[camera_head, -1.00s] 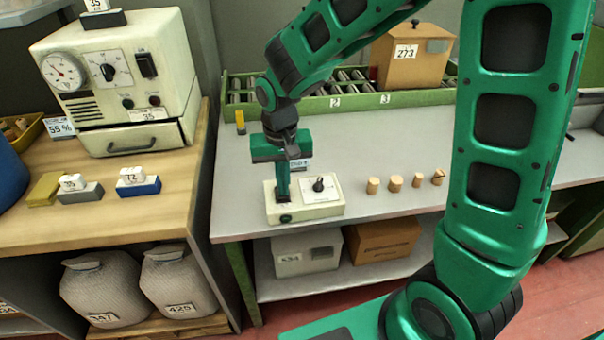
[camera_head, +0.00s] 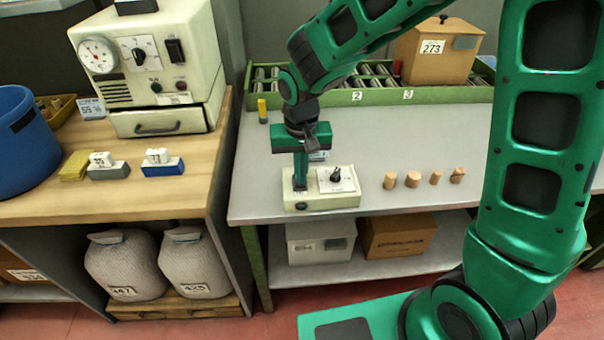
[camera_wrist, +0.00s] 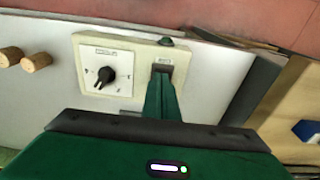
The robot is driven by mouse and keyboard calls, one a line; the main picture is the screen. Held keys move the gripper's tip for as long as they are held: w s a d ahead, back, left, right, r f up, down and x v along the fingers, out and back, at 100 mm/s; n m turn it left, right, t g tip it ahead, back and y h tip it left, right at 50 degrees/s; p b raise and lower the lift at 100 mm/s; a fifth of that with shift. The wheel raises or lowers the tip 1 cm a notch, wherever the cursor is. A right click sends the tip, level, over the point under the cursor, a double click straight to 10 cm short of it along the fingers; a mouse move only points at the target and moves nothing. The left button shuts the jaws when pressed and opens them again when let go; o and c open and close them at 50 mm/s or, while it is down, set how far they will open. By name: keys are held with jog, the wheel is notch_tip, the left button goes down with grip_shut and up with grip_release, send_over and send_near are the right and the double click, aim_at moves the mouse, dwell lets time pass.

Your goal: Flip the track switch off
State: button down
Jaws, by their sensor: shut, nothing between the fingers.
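A cream control box (camera_head: 325,202) lies on the grey metal table. It has a black rotary knob (camera_head: 336,175) on a white dial plate and a dark green button at its front. In the wrist view the box (camera_wrist: 142,42) shows the knob (camera_wrist: 104,77) and a dark switch (camera_wrist: 163,69) beside it. My gripper (camera_head: 301,186) points down with its fingers together and empty, its tips at the switch. In the wrist view my gripper (camera_wrist: 161,80) covers part of the switch. I cannot tell the switch's position or whether the tips touch it.
Several cork stoppers (camera_head: 413,179) stand to the right of the box. A green roller track (camera_head: 380,95) with a wooden box (camera_head: 436,55) runs along the back. A cream oven-like machine (camera_head: 150,60) stands on the wooden bench at left.

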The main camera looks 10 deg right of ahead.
jog(key=shift+w+d+f, duration=0.15)
jog(key=shift+w+d, duration=0.25)
jog(key=shift+w, duration=0.35)
jog(key=shift+a+r, duration=0.1)
jog(key=shift+r, duration=0.4)
notch_tip(320, 180, up, 13)
jog(key=s, duration=0.2)
jog(key=shift+s+a, duration=0.3)
jog(key=shift+a, duration=0.05)
jog(key=s+d+m, duration=0.1)
jog(key=s+d, duration=0.1)
jog(key=d, duration=0.7)
jog(key=s+d+m, duration=0.1)
jog(key=s+d, duration=0.2)
jog(key=d, duration=0.6)
jog(key=s+d+f+m+g, duration=0.1)
jog(key=s+d+f+m, duration=0.2)
jog(key=s+d, duration=1)
jog(key=s+f, duration=0.1)
jog(key=s, duration=0.1)
jog(key=shift+s+f, duration=0.15)
jog(key=shift+s, duration=0.15)
